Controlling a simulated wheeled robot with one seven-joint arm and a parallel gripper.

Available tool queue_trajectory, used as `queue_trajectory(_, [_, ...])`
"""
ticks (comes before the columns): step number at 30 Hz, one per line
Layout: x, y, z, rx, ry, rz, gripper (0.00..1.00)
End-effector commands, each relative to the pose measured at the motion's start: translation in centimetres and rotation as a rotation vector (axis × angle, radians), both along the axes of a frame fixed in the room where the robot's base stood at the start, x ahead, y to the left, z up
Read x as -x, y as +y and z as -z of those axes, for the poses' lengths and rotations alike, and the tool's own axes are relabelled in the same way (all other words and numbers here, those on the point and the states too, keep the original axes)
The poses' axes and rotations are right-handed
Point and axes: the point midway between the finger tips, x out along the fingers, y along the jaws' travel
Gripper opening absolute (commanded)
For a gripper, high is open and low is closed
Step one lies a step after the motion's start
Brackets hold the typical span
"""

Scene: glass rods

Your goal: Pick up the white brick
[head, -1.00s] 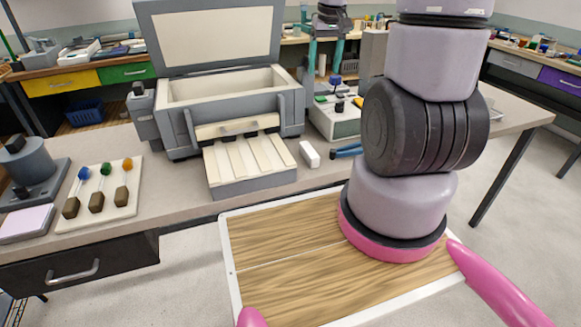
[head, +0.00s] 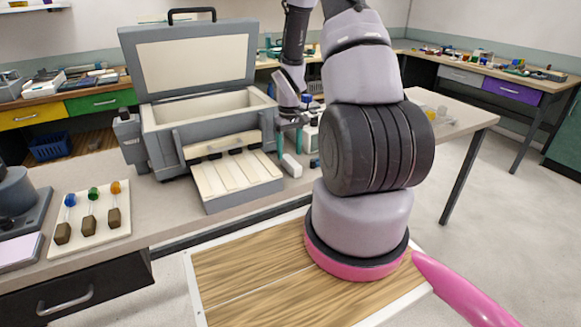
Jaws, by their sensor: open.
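The white brick (head: 291,165) is a small pale block lying on the grey bench top, just right of the front tray of the grey box. My gripper (head: 289,141) points down, with a teal finger on either side. It is open and empty. In the picture it is just above the brick, and its fingertips end near the brick's far end. I cannot tell how high above the bench the fingertips are.
The grey box (head: 160,150) with raised lid and slatted front tray (head: 238,178) stands close left of the brick. A blue-handled tool (head: 314,162) lies close right, partly hidden by my arm. A board with coloured knobs (head: 118,236) lies at the left.

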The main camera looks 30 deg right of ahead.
Motion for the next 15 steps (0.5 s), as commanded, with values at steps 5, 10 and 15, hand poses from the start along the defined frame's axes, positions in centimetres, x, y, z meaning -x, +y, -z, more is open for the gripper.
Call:
queue_trajectory(5, [0.4, -0.2, 2.7, -0.001, 0.004, 0.000, 0.72])
queue_trajectory(10, [0.3, -0.2, 4.6, 0.000, 0.001, 0.001, 0.72])
queue_trajectory(15, [0.3, -0.2, 4.9, 0.000, -0.001, 0.001, 0.72])
